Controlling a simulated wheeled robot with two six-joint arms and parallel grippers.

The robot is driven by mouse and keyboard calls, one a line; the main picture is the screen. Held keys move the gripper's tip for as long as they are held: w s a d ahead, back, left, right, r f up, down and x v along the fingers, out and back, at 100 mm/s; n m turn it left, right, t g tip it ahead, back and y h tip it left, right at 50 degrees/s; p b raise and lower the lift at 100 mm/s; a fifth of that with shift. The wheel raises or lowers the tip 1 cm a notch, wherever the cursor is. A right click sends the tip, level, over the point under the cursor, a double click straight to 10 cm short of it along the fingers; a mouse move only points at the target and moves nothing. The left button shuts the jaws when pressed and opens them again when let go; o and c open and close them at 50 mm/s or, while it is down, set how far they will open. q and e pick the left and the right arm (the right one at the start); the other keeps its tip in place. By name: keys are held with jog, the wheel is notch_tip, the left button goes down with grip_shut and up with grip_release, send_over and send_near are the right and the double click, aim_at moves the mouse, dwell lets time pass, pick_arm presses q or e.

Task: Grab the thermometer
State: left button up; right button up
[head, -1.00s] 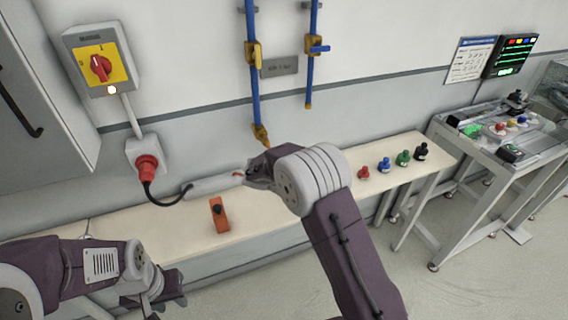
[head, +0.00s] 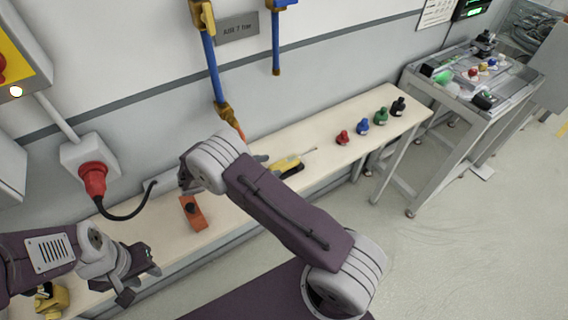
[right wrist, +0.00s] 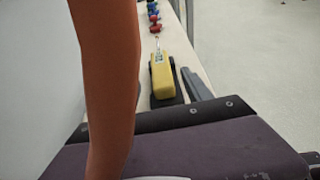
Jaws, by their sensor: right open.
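The thermometer, a yellow and black handheld device with a thin probe (head: 287,166), lies on the bench just right of my right wrist in the head view. It also shows in the right wrist view (right wrist: 162,78), lying lengthwise with its probe pointing away. My right gripper (head: 262,157) is open and mostly hidden behind its own wrist in the head view; a grey tip shows close to the left end of the thermometer. My left gripper (head: 138,275) hangs at the lower left, far from the thermometer; its jaw gap is unclear.
An orange tool (head: 193,213) lies on the bench left of my right arm. Red, blue, green and black knobs (head: 363,126) stand further right. A blue pipe (head: 213,75) with an orange tip hangs close behind my right wrist. A red plug (head: 93,180) trails a black cable.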

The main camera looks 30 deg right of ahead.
aim_at(282, 163)
jog(key=x, duration=0.2)
jog(key=shift+s+d, duration=0.1)
jog(key=shift+d, duration=0.3)
jog(key=p+x, duration=0.1)
jog(key=x, duration=0.3)
jog(key=shift+d+f, duration=0.15)
jog(key=shift+d, duration=0.15)
jog(key=shift+a, duration=0.1)
grip_shut()
